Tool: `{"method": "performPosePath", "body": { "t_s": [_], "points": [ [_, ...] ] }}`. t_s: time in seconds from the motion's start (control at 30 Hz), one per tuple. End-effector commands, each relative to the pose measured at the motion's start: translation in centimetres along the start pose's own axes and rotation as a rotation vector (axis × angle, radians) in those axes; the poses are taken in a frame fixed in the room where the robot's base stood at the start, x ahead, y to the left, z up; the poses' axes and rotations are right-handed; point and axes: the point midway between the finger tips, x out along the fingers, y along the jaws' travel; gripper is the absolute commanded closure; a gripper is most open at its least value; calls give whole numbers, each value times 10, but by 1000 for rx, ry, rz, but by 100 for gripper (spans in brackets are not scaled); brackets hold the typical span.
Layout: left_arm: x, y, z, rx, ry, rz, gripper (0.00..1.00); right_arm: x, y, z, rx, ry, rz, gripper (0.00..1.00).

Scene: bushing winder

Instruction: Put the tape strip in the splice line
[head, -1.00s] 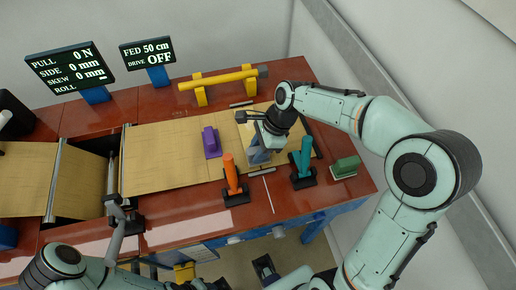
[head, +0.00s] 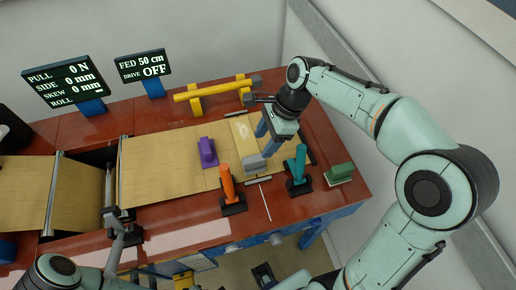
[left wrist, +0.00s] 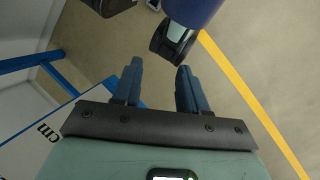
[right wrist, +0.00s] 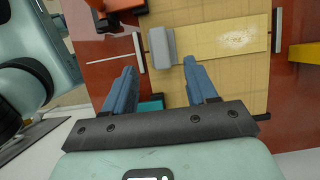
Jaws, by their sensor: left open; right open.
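A pale strip, seemingly the tape strip (head: 243,132), lies flat on the tan sheet near its right end. It has a whitish patch and also shows in the right wrist view (right wrist: 225,40). A grey block (head: 255,163) sits at the strip's near end, also in the right wrist view (right wrist: 162,48). My right gripper (head: 265,138) is open and empty, just right of the strip and block. I cannot make out a splice line for certain. My left gripper (left wrist: 159,68) is open and empty over the floor, away from the table.
A purple block (head: 208,152) stands on the sheet. An orange-handled tool (head: 227,184), a teal-handled tool (head: 300,163) and a green block (head: 339,174) stand along the near right side. A yellow roller (head: 215,90) lies behind.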

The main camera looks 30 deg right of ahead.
Motion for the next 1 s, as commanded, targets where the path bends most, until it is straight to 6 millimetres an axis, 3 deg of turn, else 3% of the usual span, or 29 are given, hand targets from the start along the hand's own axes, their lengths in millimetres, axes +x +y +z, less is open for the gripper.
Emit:
{"method": "performPosePath", "body": {
  "t_s": [0.1, 0.3, 1.0],
  "points": [
    [-5, 2, -1, 1, 2, 1, 57, -20, -1, 0, 0, 0, -3, 43],
    [-6, 3, -1, 1, 3, 1, 57, -32, 0, 0, 0, 0, 0, 43],
    [-6, 3, -2, 1, 3, 1, 57, -32, 0, 0, 0, 0, 1, 43]
  ]
}}
